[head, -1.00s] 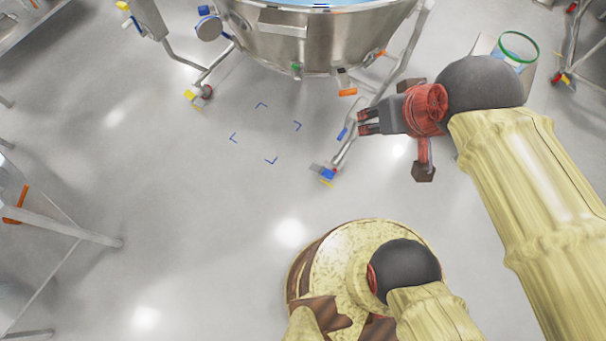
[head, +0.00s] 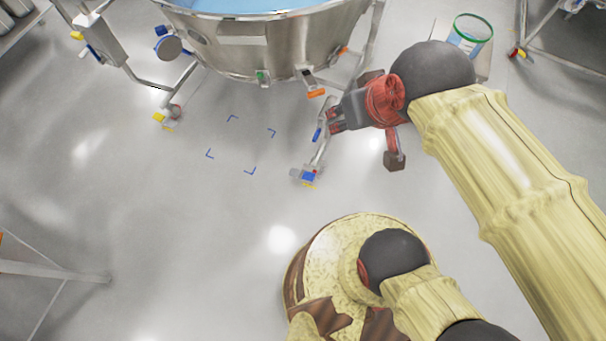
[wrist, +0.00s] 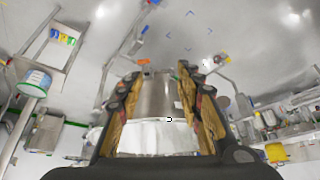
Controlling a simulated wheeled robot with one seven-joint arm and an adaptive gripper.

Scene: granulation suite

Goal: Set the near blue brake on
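The near blue brake (head: 308,176) is a small blue pedal on the caster at the foot of the steel vessel's nearest leg. A yellow piece shows beside it. The large steel vessel (head: 290,45) stands on splayed legs. My gripper (head: 332,122) is above and right of the brake in the head view, close to the leg and apart from the brake. In the wrist view its two fingers (wrist: 157,73) are spread with nothing between them, and the vessel (wrist: 157,97) shows beyond. The brake's exact pedal tilt is too small to tell.
Another caster with a yellow part (head: 166,117) stands on the vessel's left leg. A blue piece (head: 317,134) sits on the near leg. A green-rimmed bucket (head: 470,32) stands at upper right. Blue corner marks (head: 250,171) lie on open floor. A steel frame (head: 60,271) is at left.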

